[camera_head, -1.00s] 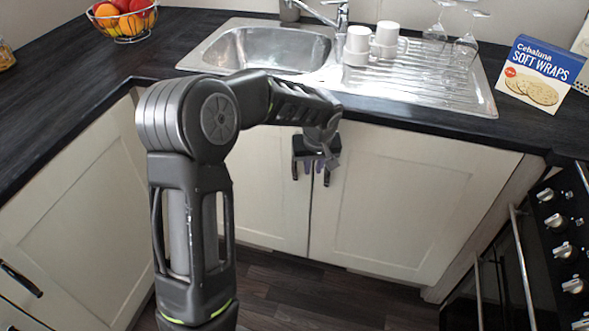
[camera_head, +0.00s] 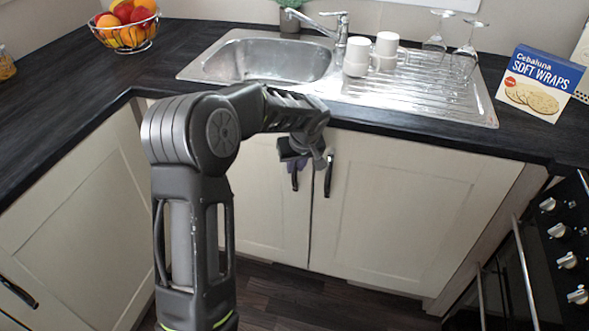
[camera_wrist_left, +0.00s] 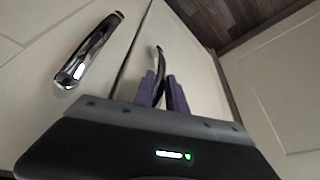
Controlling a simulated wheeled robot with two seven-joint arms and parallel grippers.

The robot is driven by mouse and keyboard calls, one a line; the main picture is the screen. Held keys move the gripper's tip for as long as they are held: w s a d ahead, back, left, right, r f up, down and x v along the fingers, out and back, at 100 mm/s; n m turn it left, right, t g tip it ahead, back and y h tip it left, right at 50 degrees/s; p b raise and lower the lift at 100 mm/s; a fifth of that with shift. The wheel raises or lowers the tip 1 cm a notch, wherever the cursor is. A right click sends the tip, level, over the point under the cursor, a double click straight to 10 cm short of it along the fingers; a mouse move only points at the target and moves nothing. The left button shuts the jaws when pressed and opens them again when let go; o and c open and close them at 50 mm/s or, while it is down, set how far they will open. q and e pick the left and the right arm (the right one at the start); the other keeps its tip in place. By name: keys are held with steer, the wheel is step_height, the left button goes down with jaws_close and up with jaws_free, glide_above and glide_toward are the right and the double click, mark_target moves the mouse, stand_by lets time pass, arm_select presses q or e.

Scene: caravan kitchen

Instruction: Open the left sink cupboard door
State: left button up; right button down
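The left sink cupboard door (camera_head: 268,205) is a cream panel below the sink and looks shut, level with the right door (camera_head: 395,205). Its dark upright handle (camera_head: 295,181) is partly hidden by my left gripper (camera_head: 297,160). In the left wrist view the two purple fingers of this gripper (camera_wrist_left: 163,88) stand close on either side of that curved dark handle (camera_wrist_left: 160,60). Whether they press on it I cannot tell. The right door's handle (camera_head: 328,176) is free, and it also shows large in the left wrist view (camera_wrist_left: 88,52). My right gripper is out of view.
The dark worktop (camera_head: 420,125) overhangs the doors just above the gripper. The sink (camera_head: 268,60) with cups and glasses on its drainer (camera_head: 440,85) is above. An oven (camera_head: 530,250) stands at the right. Dark floor (camera_head: 290,295) lies free below.

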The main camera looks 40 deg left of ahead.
arm_select(q)
steer(key=shift+x, duration=1.3)
jaws_close()
stand_by(0.5)
